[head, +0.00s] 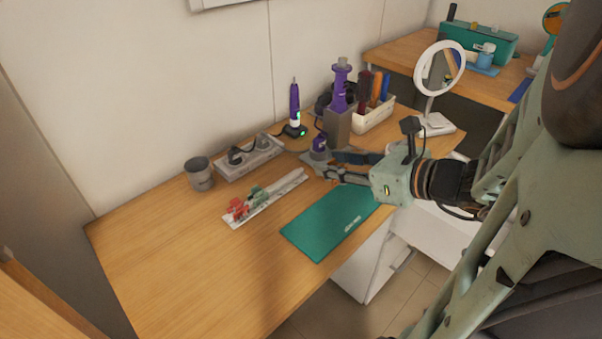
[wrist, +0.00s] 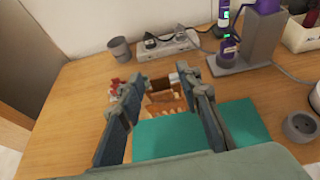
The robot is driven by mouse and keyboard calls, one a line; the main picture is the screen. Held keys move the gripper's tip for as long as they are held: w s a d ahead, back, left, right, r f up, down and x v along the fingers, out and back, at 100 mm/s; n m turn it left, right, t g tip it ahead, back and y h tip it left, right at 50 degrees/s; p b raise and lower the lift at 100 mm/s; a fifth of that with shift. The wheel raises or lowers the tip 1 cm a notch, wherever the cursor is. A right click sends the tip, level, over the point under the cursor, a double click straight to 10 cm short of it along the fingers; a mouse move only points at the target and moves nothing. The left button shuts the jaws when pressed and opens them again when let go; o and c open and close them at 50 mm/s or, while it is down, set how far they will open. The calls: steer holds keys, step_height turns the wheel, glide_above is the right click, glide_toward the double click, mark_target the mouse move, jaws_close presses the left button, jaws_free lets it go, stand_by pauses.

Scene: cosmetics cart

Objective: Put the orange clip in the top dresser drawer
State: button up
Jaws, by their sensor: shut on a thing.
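My gripper (head: 314,165) is above the desk, between the white clip tray and the purple tools. In the wrist view my gripper (wrist: 158,92) has its fingers a clip's width apart, shut on the brownish-orange toothed clip (wrist: 166,100). In the head view I cannot make the clip out at the fingertips. The white dresser (head: 362,265) stands under the desk's right front edge, with a handle on its side facing right. A white drawer-like part (head: 445,232) juts out right of the desk, partly hidden by my arm; it looks pulled out, but its inside is not clear.
The white tray (head: 284,196) holds red and green clips. A teal mat (head: 335,222) lies at the desk's right edge. A grey cup (head: 199,173), power strip (head: 250,158), purple tool (head: 295,105), tool holder (head: 337,128) and ring mirror (head: 441,68) stand behind. The desk's left front is clear.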

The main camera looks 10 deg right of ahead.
steer(key=shift+s+f, duration=0.1)
steer(key=shift+f, duration=0.15)
steer(key=shift+w+p, duration=0.6)
steer(key=shift+w, duration=0.05)
steer(key=w+f+b, duration=0.1)
steer(key=w+f, duration=0.2)
steer(key=w, duration=0.1)
steer(key=w+d+f+b, duration=0.1)
steer(key=w+f, duration=0.2)
steer(key=w+f+b, duration=0.1)
steer(key=w+f, duration=0.1)
steer(key=w, duration=0.2)
steer(key=shift+w+d+f, duration=0.3)
steer(key=shift+f, duration=0.1)
steer(key=shift+w+f, duration=0.25)
steer(key=shift+f, duration=0.15)
steer(key=shift+w+f+b, duration=0.2)
steer(key=shift+f+b, duration=0.55)
steer(key=shift+f, duration=0.85)
steer(key=shift+d+f, duration=0.1)
steer(key=shift+f, duration=0.05)
steer(key=o, duration=0.8)
